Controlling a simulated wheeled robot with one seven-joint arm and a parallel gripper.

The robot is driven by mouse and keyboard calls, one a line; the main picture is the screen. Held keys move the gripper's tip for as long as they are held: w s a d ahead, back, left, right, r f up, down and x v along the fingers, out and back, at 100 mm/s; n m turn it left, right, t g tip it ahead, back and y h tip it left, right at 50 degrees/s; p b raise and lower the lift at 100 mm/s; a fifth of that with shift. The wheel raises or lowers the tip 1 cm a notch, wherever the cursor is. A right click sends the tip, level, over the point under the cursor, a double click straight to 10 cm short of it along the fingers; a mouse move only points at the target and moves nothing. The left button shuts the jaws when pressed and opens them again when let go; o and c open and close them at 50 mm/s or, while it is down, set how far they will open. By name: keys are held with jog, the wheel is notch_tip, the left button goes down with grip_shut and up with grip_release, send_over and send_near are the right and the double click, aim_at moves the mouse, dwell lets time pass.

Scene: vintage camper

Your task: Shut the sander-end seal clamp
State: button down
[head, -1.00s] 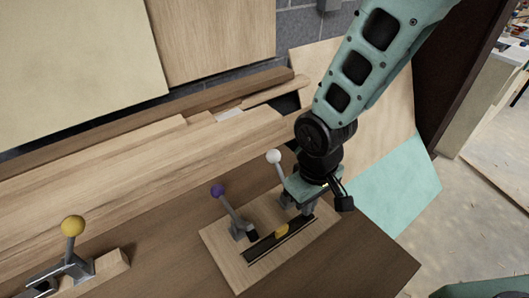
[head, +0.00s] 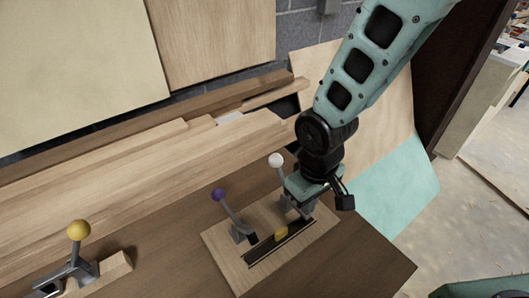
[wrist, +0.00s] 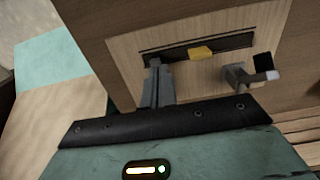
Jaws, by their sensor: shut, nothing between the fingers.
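Two toggle clamps stand on a pale wooden board (head: 222,258). The left one has a purple-knobbed lever (head: 228,210), raised and tilted; its base shows in the wrist view (wrist: 236,74). The other has a white-knobbed lever (head: 279,172), also raised; its lower part is mostly hidden by my gripper. A dark strip (head: 262,249) with a small yellow piece (head: 281,233) lies along the board's front. My gripper (head: 304,205) is shut and empty, low over the white-knobbed clamp. Contact cannot be told. I cannot tell which clamp is the sander-end one.
A third clamp with a yellow knob (head: 79,230) stands on a separate wooden block at the left. Stacked planks (head: 130,185) lie behind the boards. A teal sheet (head: 400,195) is at the right. The brown bench top (head: 350,262) is clear in front.

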notch_tip(320, 180, up, 9)
jog(key=p, duration=0.7)
jog(key=shift+r, duration=0.15)
jog(key=shift+s, duration=0.1)
dwell(0.6)
